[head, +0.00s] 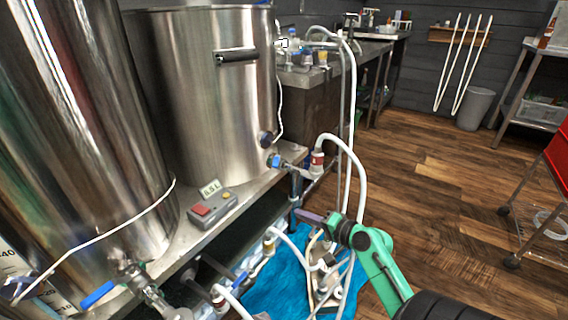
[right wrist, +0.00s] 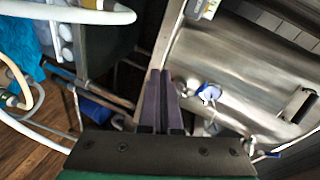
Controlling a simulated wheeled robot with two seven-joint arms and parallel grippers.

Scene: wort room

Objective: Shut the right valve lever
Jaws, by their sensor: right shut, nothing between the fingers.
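The right valve lever (head: 276,160) is a small blue handle on the valve at the foot of the right steel kettle (head: 205,95), in the head view. It looks short from here, and I cannot tell its exact angle. A blue piece that looks like this lever (right wrist: 210,92) also shows right of the fingers in the right wrist view. My right gripper (head: 308,216), with purple fingers, is below and right of the lever, apart from it. Its fingers (right wrist: 160,78) are together and empty. My left gripper is not in view.
A white hose (head: 350,150) loops down from the valve's red-marked fitting, close to my right gripper. A left kettle (head: 75,130) has its own blue lever (head: 98,295). A control box (head: 212,206) sits on the stand. More hoses and fittings lie below, over a blue cloth (head: 275,290).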

